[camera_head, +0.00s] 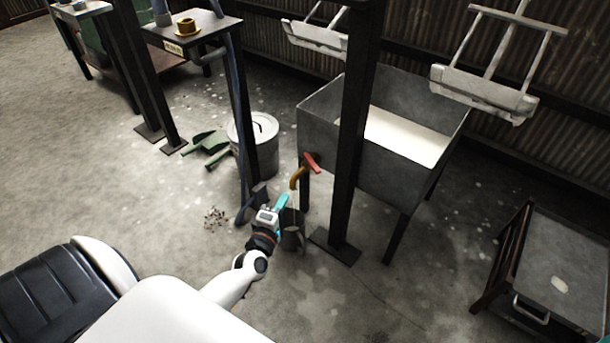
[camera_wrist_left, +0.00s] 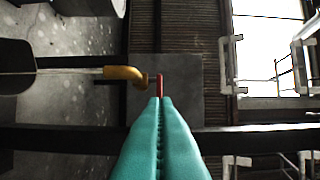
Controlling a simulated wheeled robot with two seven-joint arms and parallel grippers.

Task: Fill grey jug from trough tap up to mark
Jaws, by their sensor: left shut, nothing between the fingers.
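My left gripper (camera_head: 283,202) has teal fingers and is shut and empty. It is by the tap, in front of the trough's near left corner. The brass tap (camera_head: 297,178) has a red handle (camera_head: 312,162). In the left wrist view, the shut fingertips (camera_wrist_left: 160,100) overlap the end of the red handle (camera_wrist_left: 158,84); I cannot tell if they touch. A thin pale strip, like running water, leads from the brass spout (camera_wrist_left: 122,73) toward a dark grey vessel (camera_wrist_left: 14,58), likely the jug. In the head view the jug (camera_head: 292,240) is low under the tap, partly hidden by my gripper. Its mark and water level cannot be made out.
The grey trough (camera_head: 375,180) holds pale liquid. A dark post (camera_head: 352,150) stands close right of the tap. A lidded metal bin (camera_head: 256,150) and green dustpan (camera_head: 207,143) are behind left. White hangers (camera_head: 485,90) hang above. A low cabinet (camera_head: 560,265) stands right.

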